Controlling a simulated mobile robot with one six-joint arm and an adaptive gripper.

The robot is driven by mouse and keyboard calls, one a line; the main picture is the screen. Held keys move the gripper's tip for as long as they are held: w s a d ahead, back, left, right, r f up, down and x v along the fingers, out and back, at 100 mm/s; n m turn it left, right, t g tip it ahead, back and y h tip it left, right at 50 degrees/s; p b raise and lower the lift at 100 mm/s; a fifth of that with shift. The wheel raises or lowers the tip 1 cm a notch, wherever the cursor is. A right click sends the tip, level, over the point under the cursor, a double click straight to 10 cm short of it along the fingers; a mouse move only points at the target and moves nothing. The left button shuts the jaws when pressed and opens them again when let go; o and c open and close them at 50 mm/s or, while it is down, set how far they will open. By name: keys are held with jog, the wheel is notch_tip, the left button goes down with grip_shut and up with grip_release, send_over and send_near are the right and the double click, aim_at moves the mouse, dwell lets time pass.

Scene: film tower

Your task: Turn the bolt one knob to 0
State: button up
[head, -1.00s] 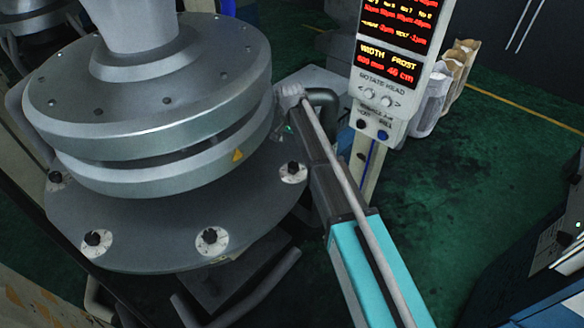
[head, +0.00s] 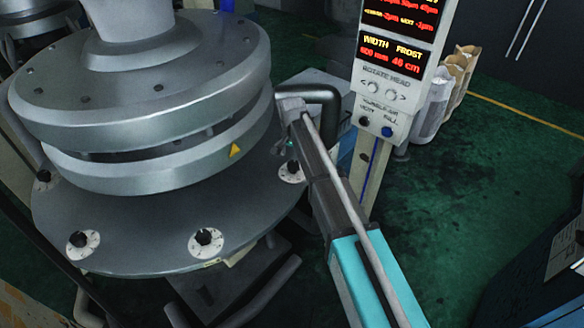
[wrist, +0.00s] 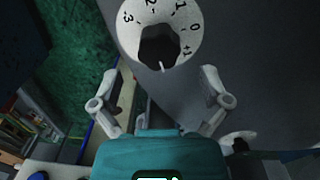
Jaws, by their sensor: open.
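A dial knob fills the top of the wrist view: a dark knob (wrist: 160,45) on a round white plate marked from -3 to +1. Its white mark points to the lower edge of the plate, past the +1. No bolt number is readable. In the head view the knob nearest my gripper (head: 291,170) sits at the right rim of the round grey plate, partly behind my arm. My gripper is open, with its two pale fingers (wrist: 160,78) spread and empty, just short of the dial in the wrist view. In the head view my fingers are mostly hidden.
Similar knobs (head: 206,240) and (head: 83,243) sit along the plate's front rim. A thick two-layer metal ring (head: 150,130) stands above the plate. A display post (head: 385,95) with red digits stands to the right. Green floor (head: 460,190) is open at right.

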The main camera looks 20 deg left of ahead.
aim_at(293, 163)
jog(key=shift+f+b, duration=1.45)
jog(key=shift+f, duration=0.25)
